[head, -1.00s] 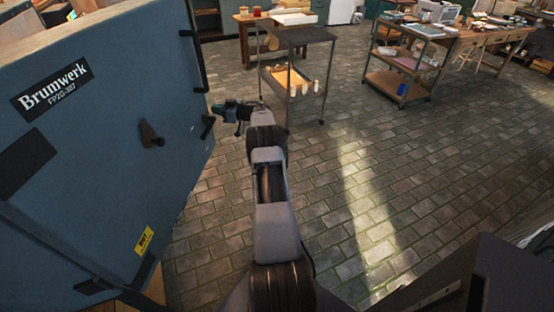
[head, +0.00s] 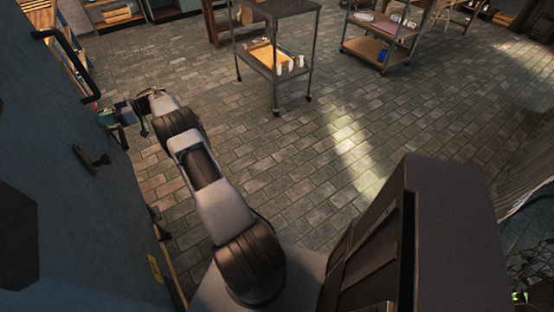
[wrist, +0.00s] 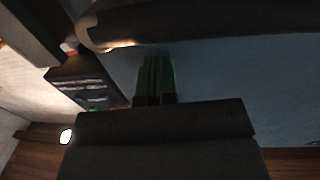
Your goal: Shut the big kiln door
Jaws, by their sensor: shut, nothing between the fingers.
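The big kiln door (head: 60,220) is a blue-grey panel filling the left of the head view. A long black bar handle (head: 68,66) runs near its far edge, and a black latch knob (head: 90,158) sits on its face. My gripper (head: 106,117) is at the door's far edge, just below the handle's lower end. In the wrist view its green fingers (wrist: 155,78) are together and empty, in front of the blue-grey surface (wrist: 230,75). A dark bar (wrist: 200,18) crosses above the fingertips. I cannot tell whether the fingers touch the door.
A metal cart (head: 275,68) with white bottles stands ahead on the brick floor. Shelves (head: 115,16) line the back left. The floor (head: 300,150) between is clear.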

